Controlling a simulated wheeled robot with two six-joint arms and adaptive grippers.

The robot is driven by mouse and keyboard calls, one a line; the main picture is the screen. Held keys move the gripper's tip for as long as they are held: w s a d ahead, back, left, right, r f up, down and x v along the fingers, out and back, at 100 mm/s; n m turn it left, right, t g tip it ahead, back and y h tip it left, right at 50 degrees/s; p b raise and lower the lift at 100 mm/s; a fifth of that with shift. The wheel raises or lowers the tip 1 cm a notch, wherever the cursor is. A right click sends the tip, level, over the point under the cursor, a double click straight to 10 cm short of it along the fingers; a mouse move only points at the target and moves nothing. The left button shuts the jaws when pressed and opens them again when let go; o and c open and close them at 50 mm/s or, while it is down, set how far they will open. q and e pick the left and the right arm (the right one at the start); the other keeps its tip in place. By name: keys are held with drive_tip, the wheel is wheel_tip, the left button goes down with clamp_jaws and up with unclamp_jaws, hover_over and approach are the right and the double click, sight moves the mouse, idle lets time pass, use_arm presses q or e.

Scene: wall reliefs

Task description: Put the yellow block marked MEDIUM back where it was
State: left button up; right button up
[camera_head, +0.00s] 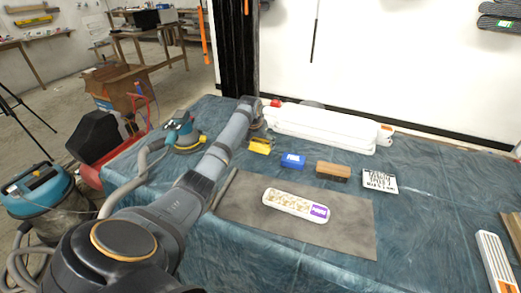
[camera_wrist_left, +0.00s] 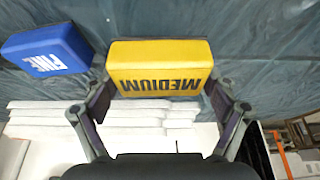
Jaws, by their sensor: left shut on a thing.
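The yellow block marked MEDIUM (camera_head: 260,146) is at the left end of a row on the blue-covered table. In the left wrist view the yellow block (camera_wrist_left: 160,62) sits between the fingers of my left gripper (camera_wrist_left: 158,88), its lettering upside down. My left gripper (camera_head: 262,134) is shut on it. I cannot tell whether the block touches the cloth. The blue block marked FINE (camera_head: 293,161) lies just to its right; the blue block (camera_wrist_left: 46,50) also shows in the left wrist view. My right gripper is not in view.
A brown brush-like block (camera_head: 333,171) and a lettered card (camera_head: 380,182) continue the row. White wrapped lengths (camera_head: 325,124) lie behind it. A pale relief strip with a purple label (camera_head: 295,204) rests on a grey mat (camera_head: 345,232). A sander (camera_head: 182,133) stands left of my arm.

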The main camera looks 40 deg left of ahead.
sight(260, 148)
use_arm(q)
drive_tip(key=shift+w+a+f, duration=0.1)
drive_tip(key=shift+f, duration=1.6)
drive_tip(key=shift+f, duration=0.1)
drive_tip(key=o, duration=0.9)
drive_tip(key=shift+f, duration=0.1)
drive_tip(key=shift+r, duration=0.4)
drive_tip(key=p+v, duration=0.1)
drive_tip(key=v, duration=1)
drive_tip(key=shift+r, duration=0.35)
